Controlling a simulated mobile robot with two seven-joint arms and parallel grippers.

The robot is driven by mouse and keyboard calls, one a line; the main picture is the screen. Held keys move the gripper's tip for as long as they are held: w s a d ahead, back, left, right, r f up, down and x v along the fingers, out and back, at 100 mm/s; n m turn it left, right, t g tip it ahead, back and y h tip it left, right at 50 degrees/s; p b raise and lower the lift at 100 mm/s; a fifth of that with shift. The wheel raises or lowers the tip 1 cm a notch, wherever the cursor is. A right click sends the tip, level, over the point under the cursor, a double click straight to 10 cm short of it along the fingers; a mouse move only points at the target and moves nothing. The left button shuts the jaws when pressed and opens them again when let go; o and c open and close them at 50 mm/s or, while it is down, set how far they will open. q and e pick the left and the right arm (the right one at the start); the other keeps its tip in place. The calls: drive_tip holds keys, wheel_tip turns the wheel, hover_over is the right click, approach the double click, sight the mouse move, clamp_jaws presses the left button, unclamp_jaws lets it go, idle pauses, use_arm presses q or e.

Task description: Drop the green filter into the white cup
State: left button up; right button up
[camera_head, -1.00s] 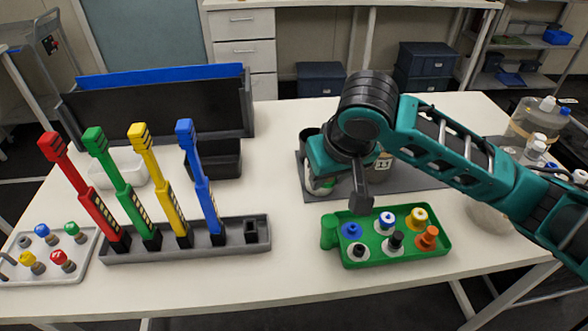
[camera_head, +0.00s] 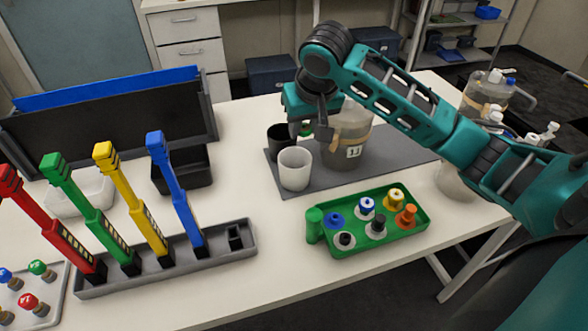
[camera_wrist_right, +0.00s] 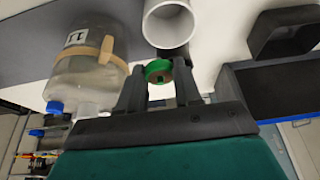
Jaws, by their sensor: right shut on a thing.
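My right gripper (camera_head: 309,128) is over the back of the grey mat, close behind the white cup. It is shut on the green filter (camera_wrist_right: 158,71), a small round piece seen between the fingertips in the right wrist view; only a sliver of green shows in the head view. The white cup (camera_head: 295,170) stands upright and open on the mat's left part. It also shows in the right wrist view (camera_wrist_right: 168,22), just beyond the held filter and apart from it. My left gripper is not in view.
A black cup (camera_head: 279,139) stands behind the white cup. A clear bottle labelled 11 (camera_head: 347,140) stands right of it. A green tray (camera_head: 365,247) with several coloured filters is in front. A grey rack (camera_head: 120,281) with coloured upright tools stands left. Bare table lies between.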

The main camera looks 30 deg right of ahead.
drive_tip(key=shift+f, duration=0.5)
drive_tip(key=o, duration=1.1)
drive_tip(key=shift+o, duration=0.2)
drive_tip(key=shift+r, duration=0.1)
drive_tip(key=v, duration=1.2)
drive_tip(key=shift+s+r, duration=0.3)
drive_tip(key=shift+a, duration=0.1)
